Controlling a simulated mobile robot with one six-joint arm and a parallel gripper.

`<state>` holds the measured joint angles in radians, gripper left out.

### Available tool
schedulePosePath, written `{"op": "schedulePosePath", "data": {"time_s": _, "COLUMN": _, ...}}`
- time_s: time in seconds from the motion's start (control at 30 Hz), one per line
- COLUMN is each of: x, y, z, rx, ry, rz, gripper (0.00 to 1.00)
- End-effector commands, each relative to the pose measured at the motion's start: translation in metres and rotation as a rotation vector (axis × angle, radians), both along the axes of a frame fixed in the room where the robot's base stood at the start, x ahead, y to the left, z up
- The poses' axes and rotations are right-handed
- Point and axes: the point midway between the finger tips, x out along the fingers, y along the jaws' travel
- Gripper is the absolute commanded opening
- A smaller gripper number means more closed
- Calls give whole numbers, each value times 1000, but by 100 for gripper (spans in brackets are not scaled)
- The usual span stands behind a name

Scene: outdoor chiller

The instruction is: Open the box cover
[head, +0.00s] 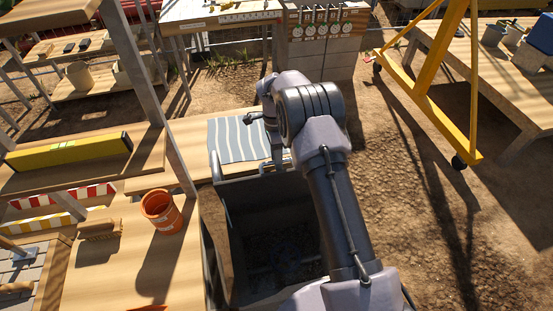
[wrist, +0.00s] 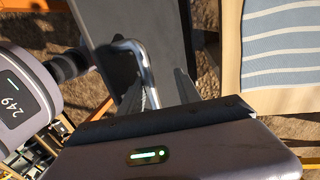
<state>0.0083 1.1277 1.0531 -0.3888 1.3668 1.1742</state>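The box (head: 212,250) stands below my arm in the head view, dark inside, with its interior partly visible and partly hidden by my arm. A metal handle (head: 215,166) shows at its far left corner. In the wrist view, a bent silver handle (wrist: 146,68) stands out from a dark panel, which looks like the box cover (wrist: 110,25). My gripper (wrist: 158,88) has its two dark fingers apart, with the handle between them; gaps seem to show beside it. Contact cannot be told.
A striped cloth (head: 232,140) lies on a wooden table beyond the box. A yellow frame (head: 432,85) stands right. Bare ground lies right of my arm.

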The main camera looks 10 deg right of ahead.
Motion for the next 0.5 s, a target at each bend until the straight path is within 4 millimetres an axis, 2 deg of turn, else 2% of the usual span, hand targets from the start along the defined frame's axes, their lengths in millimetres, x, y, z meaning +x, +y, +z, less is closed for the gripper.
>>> {"op": "schedulePosePath", "data": {"time_s": 0.17, "x": 2, "y": 0, "z": 4, "rx": -1, "ry": -3, "rz": 0, "gripper": 36}}
{"op": "schedulePosePath", "data": {"time_s": 0.27, "x": 4, "y": 0, "z": 17, "rx": -1, "ry": -5, "rz": 0, "gripper": 36}}
{"op": "schedulePosePath", "data": {"time_s": 0.5, "x": 16, "y": 0, "z": 78, "rx": 0, "ry": -5, "rz": 0, "gripper": 36}}
